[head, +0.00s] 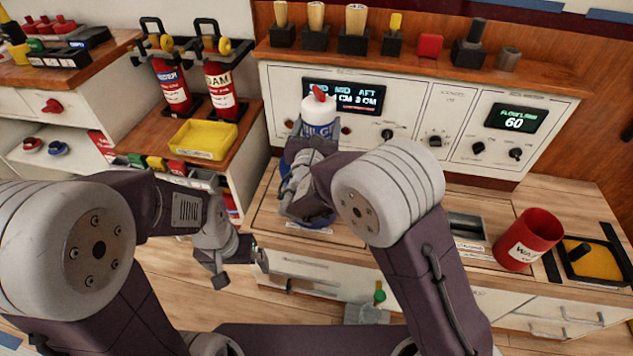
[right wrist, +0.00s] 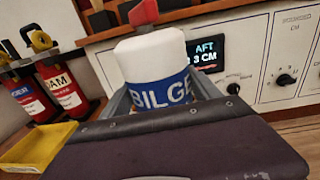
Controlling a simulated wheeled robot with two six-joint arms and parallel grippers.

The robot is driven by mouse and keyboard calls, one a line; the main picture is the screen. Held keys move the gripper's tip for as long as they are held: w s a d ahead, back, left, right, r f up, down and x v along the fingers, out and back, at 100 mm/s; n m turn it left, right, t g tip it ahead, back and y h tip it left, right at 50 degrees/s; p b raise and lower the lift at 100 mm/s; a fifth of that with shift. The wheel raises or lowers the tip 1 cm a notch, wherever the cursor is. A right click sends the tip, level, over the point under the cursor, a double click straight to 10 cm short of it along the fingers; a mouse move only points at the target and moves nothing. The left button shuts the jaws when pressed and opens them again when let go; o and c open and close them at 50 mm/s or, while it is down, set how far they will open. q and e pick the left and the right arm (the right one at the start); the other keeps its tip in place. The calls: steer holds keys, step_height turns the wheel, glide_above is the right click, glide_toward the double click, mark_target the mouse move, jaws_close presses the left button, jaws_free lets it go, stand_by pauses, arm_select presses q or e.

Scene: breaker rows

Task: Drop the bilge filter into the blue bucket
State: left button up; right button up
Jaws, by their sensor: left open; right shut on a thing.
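The bilge filter (head: 319,117) is a white cylinder with a blue label and a red top. My right gripper (head: 312,142) is shut on it and holds it upright in front of the control panel. In the right wrist view the filter (right wrist: 155,75) sits between the fingers, its label reading "BILGE". The blue bucket (head: 318,220) is below, on the counter, mostly hidden behind my right arm and gripper, so its opening cannot be seen. My left gripper (head: 240,262) is open and empty, low in front of the counter's drawers.
A yellow tray (head: 203,140) and two fire extinguishers (head: 171,83) stand on the left counter. A red bucket (head: 528,239) and a yellow-black tray (head: 592,262) are on the right. The control panel (head: 450,100) rises behind the counter, under a shelf with several brushes.

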step_height(320, 180, down, 6)
steer(key=b, duration=0.4)
steer(key=o, duration=2)
steer(key=shift+s, duration=0.1)
steer(key=s+a+p, duration=0.1)
steer(key=s+p, duration=0.1)
steer(key=s, duration=0.7)
steer(key=shift+a+p, duration=0.15)
steer(key=shift+p, duration=0.2)
